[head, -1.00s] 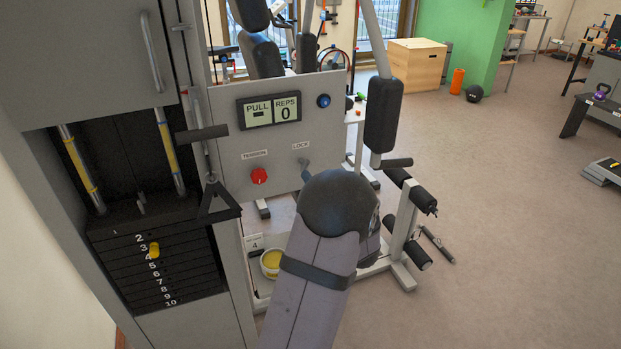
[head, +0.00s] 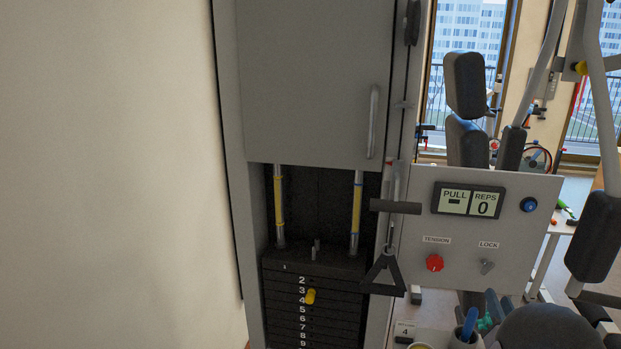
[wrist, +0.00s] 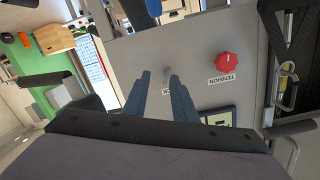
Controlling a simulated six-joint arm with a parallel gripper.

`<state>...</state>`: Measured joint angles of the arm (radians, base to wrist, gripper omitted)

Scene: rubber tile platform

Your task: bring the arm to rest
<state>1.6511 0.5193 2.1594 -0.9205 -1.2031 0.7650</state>
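My gripper (wrist: 160,78) shows in the wrist view as two blue-grey fingers, parallel, with a gap between them. It is open and nothing is held. The grey panel (wrist: 205,30) of the weight machine is beyond the fingertips. The lock lever (wrist: 168,73) appears in line with the gap; I cannot tell how far off it is.
A black handle (head: 384,275) hangs beside the weight stack (head: 315,300). A wall (head: 110,170) is at left.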

